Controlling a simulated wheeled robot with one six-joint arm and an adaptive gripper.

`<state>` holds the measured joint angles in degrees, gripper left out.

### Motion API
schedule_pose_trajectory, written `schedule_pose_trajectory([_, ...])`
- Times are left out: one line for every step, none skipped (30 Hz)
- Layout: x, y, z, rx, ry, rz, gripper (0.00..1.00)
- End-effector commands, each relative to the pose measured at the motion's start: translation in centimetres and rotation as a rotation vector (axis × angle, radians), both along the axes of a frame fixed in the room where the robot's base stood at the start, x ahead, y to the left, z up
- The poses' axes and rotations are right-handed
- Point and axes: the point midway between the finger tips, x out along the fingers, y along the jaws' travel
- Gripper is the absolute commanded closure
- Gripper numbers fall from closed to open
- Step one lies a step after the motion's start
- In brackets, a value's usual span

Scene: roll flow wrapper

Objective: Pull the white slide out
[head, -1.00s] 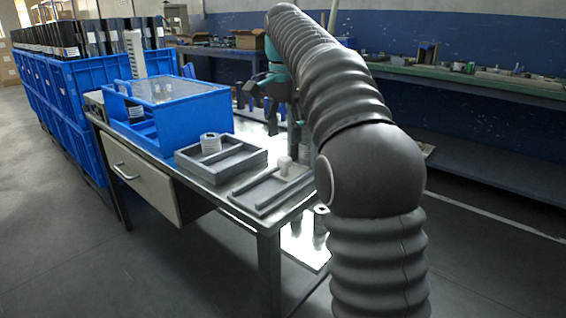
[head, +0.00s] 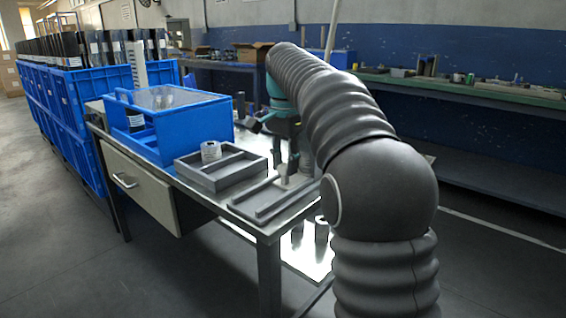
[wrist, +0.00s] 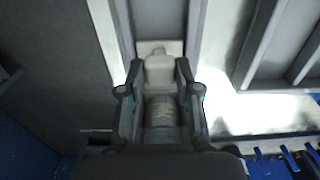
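The white slide (wrist: 159,68) lies in the channel of a grey railed fixture (head: 262,211) at the table's near right corner. Its upright knob (head: 283,170) shows in the head view. My gripper (wrist: 160,66) is pointed down at the slide, with one finger on each side of it. The fingers stand apart, and narrow gaps seem to remain between them and the slide. A pale rounded piece (wrist: 160,112) shows between the fingers nearer the palm; I cannot tell what it is. In the head view my arm hides part of the gripper.
A grey divided tray (head: 222,176) holding a white roll (head: 211,151) stands left of the fixture. A blue box with a clear lid (head: 168,122) is behind it. Stacked blue crates (head: 62,120) stand at far left. Rolls (head: 321,230) sit on the lower shelf.

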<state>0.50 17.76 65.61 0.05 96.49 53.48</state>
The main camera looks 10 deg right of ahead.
Motion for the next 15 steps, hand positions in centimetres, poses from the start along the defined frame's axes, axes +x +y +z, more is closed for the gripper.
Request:
schedule_pose_trajectory([-0.1, -0.1, -0.1, -0.001, 0.003, -0.001, 1.00])
schedule_pose_trajectory([-0.1, -0.1, -0.1, -0.002, 0.004, -0.001, 1.00])
schedule_pose_trajectory([-0.1, -0.1, -0.1, -0.002, 0.004, -0.001, 1.00])
schedule_pose_trajectory([-0.1, -0.1, -0.1, -0.002, 0.004, -0.001, 1.00])
schedule_pose_trajectory([-0.1, -0.1, -0.1, -0.002, 0.004, -0.001, 1.00])
schedule_pose_trajectory([-0.1, -0.1, -0.1, -0.002, 0.004, -0.001, 1.00])
schedule_pose_trajectory([-0.2, 0.0, 0.0, -0.002, 0.005, -0.001, 1.00])
schedule_pose_trajectory([-0.4, 0.3, 0.0, -0.002, 0.005, -0.001, 1.00])
schedule_pose_trajectory([-0.7, 0.7, 0.1, -0.002, 0.005, 0.000, 1.00])
schedule_pose_trajectory([-1.0, 1.2, 0.1, -0.002, 0.005, 0.001, 1.00])
schedule_pose_trajectory([-1.4, 1.7, 0.1, -0.002, 0.006, 0.002, 1.00])
schedule_pose_trajectory([-2.0, 2.5, 0.1, -0.002, 0.005, 0.002, 1.00])
schedule_pose_trajectory([-2.4, 3.1, 0.1, -0.002, 0.005, 0.003, 1.00])
schedule_pose_trajectory([-3.0, 3.8, 0.1, -0.002, 0.006, 0.004, 1.00])
schedule_pose_trajectory([-3.6, 4.7, 0.2, -0.002, 0.006, 0.004, 1.00])
